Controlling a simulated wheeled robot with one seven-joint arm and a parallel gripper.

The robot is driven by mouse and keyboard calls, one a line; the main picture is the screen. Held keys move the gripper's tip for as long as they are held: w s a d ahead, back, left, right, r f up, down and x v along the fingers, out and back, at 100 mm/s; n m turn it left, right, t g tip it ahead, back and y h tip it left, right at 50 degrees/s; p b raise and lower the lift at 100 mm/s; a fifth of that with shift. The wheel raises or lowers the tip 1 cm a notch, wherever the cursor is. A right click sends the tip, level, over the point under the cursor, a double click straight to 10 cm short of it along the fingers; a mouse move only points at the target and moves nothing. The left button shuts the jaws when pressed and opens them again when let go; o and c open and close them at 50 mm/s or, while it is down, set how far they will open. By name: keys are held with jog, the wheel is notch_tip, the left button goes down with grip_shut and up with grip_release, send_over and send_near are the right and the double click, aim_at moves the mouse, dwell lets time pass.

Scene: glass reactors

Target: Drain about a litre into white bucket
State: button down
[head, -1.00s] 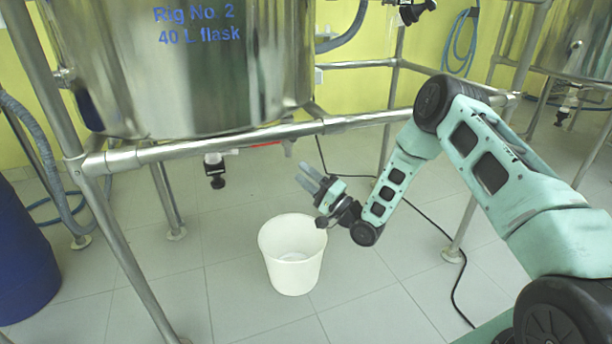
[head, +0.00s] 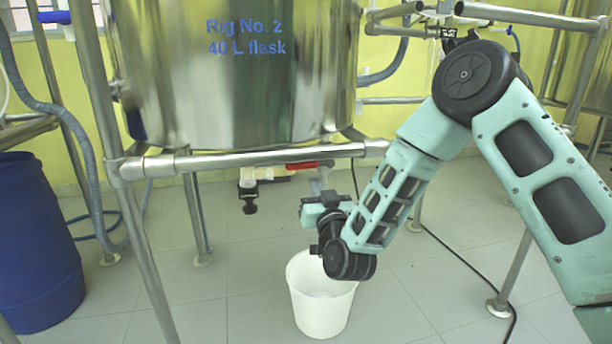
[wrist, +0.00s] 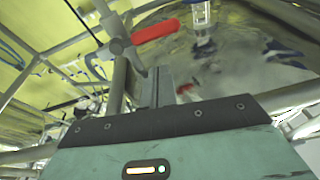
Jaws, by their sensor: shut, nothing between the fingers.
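The white bucket (head: 322,311) stands upright on the floor, below and to the right of the drain outlet (head: 249,206), a black fitting under the steel vessel (head: 225,75) marked "Rig No. 2, 40 L flask". A red valve handle (head: 302,165) lies roughly level beneath the vessel; it also shows in the wrist view (wrist: 156,30). My gripper (head: 317,186) is shut and empty, above the bucket, with its fingers up near the handle's right end. In the wrist view the shut fingers (wrist: 156,87) are just below the handle; contact cannot be told. The bucket is partly behind my wrist.
A steel frame rail (head: 250,157) runs across just above my gripper, with frame legs (head: 197,220) on both sides. A blue barrel (head: 38,245) stands at the left. A black cable (head: 465,265) lies on the floor at right. The floor around the bucket is mostly clear.

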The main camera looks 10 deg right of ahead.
aim_at(301, 168)
jog(key=shift+n+h, duration=0.4)
jog(key=b+x, duration=0.3)
jog(key=x, duration=0.6)
jog(key=shift+w+a+r, duration=0.1)
jog(key=shift+w+a, duration=0.05)
jog(key=shift+w, duration=0.1)
jog(key=shift+f+n, duration=0.3)
jog(key=shift+n, duration=0.2)
jog(key=shift+a+f+n+y, duration=0.1)
jog(key=shift+f+n+y, duration=0.1)
jog(key=shift+n+y, duration=0.15)
jog(key=shift+f+n+y, duration=0.3)
jog(key=shift+f+n, duration=0.15)
jog(key=shift+n, duration=0.4)
jog(key=shift+f+n+y, duration=0.25)
jog(key=shift+f+n, duration=0.2)
jog(key=shift+n, duration=0.35)
jog(key=shift+d+f+n+g+y, duration=0.1)
jog(key=shift+f+n+g+y, duration=0.1)
jog(key=shift+f+n, duration=0.3)
jog(key=shift+d+f+n+g+y, duration=0.1)
jog(key=shift+f+n+g, duration=0.1)
jog(key=shift+n, duration=0.5)
jog(key=shift+s+f, duration=0.1)
